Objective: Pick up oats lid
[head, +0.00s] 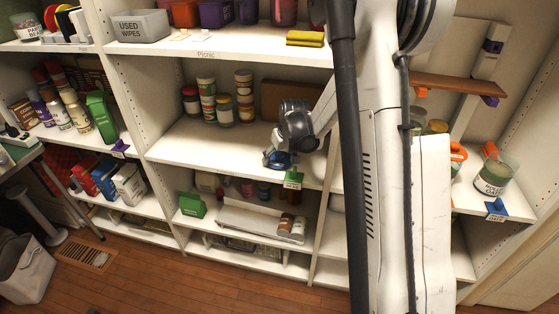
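A clear tub labelled rolled oats (492,178) stands on the right shelf. An orange piece (490,149) shows at its upper left rim. Another orange object (458,153) is on the same shelf just to the left, partly hidden by my arm. I cannot tell which orange piece is the oats lid. My gripper (272,162) is far to the left, in front of the middle shelf near its front edge. It is small and dark in view, with some blue at its end. I cannot tell whether its fingers are open or shut, or whether they hold anything.
My arm crosses the right-centre and hides part of the shelves. Jars (224,106) stand at the back of the middle shelf (185,147); its front is mostly clear. A brown board (460,83) juts out above the oats tub. A bin (24,268) stands at lower left.

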